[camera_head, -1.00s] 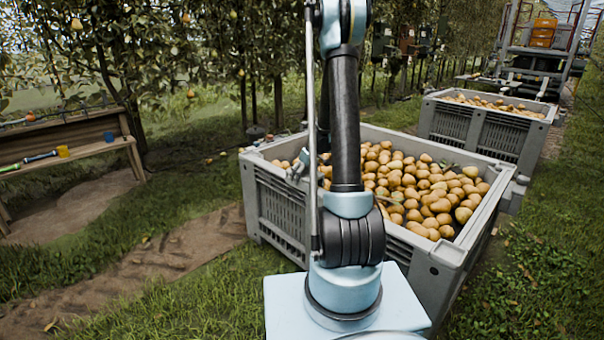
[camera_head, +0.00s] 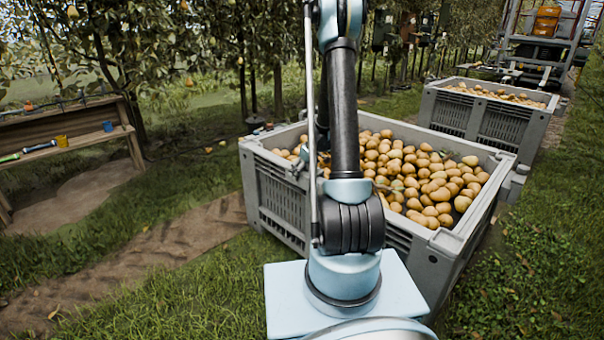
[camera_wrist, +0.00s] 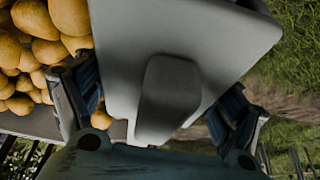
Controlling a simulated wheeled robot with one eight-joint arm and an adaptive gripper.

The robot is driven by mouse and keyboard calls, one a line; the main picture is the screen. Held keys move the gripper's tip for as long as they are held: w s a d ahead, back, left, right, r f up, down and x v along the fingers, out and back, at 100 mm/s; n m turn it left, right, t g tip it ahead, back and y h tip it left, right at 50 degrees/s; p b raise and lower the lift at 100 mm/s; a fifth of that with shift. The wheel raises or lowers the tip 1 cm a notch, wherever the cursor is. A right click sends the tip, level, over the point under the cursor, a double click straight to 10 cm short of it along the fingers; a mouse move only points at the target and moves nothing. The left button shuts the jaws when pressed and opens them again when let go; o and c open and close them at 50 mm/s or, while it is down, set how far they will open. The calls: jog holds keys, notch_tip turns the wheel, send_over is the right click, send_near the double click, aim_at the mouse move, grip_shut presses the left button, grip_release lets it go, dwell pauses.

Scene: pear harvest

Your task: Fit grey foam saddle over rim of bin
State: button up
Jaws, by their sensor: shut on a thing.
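The grey foam saddle (camera_wrist: 205,45) fills the middle of the wrist view, with a rounded ridge on its near side. My gripper (camera_wrist: 157,108) is shut on it, with a dark finger on each side. The grey bin (camera_head: 285,205) full of pears stands in front of me in the head view. In the wrist view, a stretch of grey rim (camera_wrist: 28,122) shows below the pears at the left. The saddle is close to the rim, but I cannot tell whether it touches or straddles it. In the head view my arm hides most of the gripper and saddle.
Pears (camera_head: 430,180) heap inside the bin. A second pear bin (camera_head: 485,122) stands behind it at the right, with a machine (camera_head: 535,55) beyond. A wooden bench (camera_head: 70,140) with small items stands at the left. Grass and a dirt strip lie between bench and bin.

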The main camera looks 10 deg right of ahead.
jog(key=shift+f, duration=0.25)
dwell(0.8)
jog(key=o, duration=0.9)
jog(key=v, duration=1.2)
jog(key=s+a+r+m, duration=0.1)
jog(key=s+r, duration=0.2)
jog(key=s, duration=0.4)
jog(key=s+a+r+m+h, duration=0.1)
jog(key=s+r, duration=0.2)
jog(key=s, duration=0.4)
jog(key=s+a+r+m, duration=0.1)
jog(key=s+r, duration=0.3)
jog(key=s, duration=0.3)
jog(key=s+f+m, duration=0.1)
jog(key=s, duration=0.5)
jog(key=s+f+m+g+h, duration=0.1)
jog(key=s+f, duration=0.1)
jog(key=s, duration=0.5)
jog(key=s+f+m, duration=0.1)
jog(key=s+m, duration=0.1)
jog(key=s, duration=0.5)
jog(key=shift+s+d+f+h, duration=0.2)
jog(key=shift+d+f+h, duration=0.1)
jog(key=shift+d+f, duration=0.1)
